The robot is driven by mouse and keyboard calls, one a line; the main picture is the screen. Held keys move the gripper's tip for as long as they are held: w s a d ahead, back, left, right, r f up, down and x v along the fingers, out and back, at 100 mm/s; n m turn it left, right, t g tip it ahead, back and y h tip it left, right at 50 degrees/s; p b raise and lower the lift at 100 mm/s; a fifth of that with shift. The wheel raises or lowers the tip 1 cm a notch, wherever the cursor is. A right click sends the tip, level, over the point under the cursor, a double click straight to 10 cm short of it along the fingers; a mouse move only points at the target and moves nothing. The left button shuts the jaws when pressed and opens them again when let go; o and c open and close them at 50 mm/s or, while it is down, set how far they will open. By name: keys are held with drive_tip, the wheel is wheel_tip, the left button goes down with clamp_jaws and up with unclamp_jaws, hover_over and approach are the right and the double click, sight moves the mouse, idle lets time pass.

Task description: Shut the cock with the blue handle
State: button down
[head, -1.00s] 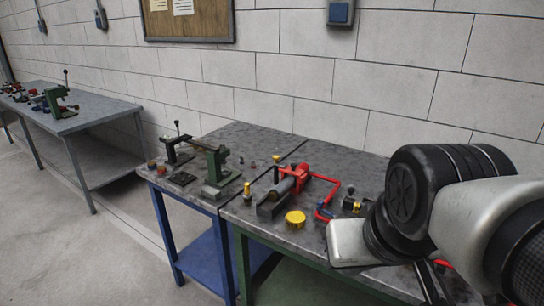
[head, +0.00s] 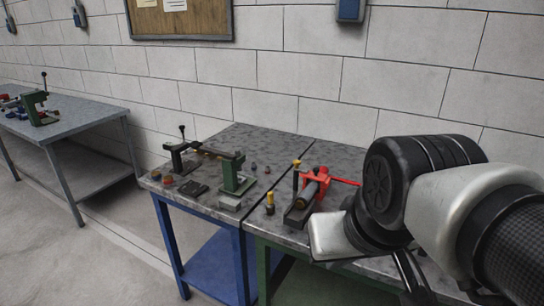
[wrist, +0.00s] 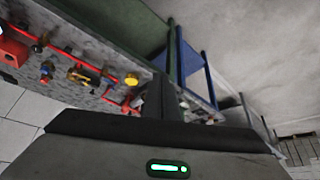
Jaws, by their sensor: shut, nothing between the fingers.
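In the head view my arm covers that part of the bench. My gripper (wrist: 160,95) shows as dark fingers in the middle of the wrist view, shut and empty. It is apart from the pipework, which lies to its left in that picture.
The grey bench top (head: 290,155) carries a red clamp fitting (head: 318,182), a green stand (head: 235,172) and small loose parts. A yellow round cap (wrist: 131,79) lies near the pipework. Another bench (head: 80,122) stands at the left, and a block wall (head: 300,70) behind.

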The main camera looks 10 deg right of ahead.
drive_tip(key=w+a+f+m+t+y, duration=0.1)
drive_tip(key=w+a+m, duration=0.2)
drive_tip(key=w, duration=0.3)
drive_tip(key=w+a+m+t+y, duration=0.1)
drive_tip(key=w+a+m+y, duration=0.1)
drive_tip(key=w+a, duration=0.3)
drive_tip(key=w+d+f+m+t+h+b, duration=0.1)
drive_tip(key=w+f+m+t+h, duration=0.1)
drive_tip(key=w+f+m, duration=0.35)
drive_tip(key=w+d+f+m+t+h+b, duration=0.1)
drive_tip(key=w+f+m, duration=0.1)
drive_tip(key=w+m, duration=0.55)
drive_tip(key=d+f+m+h, duration=0.9)
drive_tip(key=d+m+h, duration=0.1)
drive_tip(key=d+h, duration=0.25)
drive_tip(key=shift+g, duration=0.3)
drive_tip(key=b+x, duration=0.1)
drive_tip(key=x, duration=1.1)
drive_tip(key=shift+w, duration=0.15)
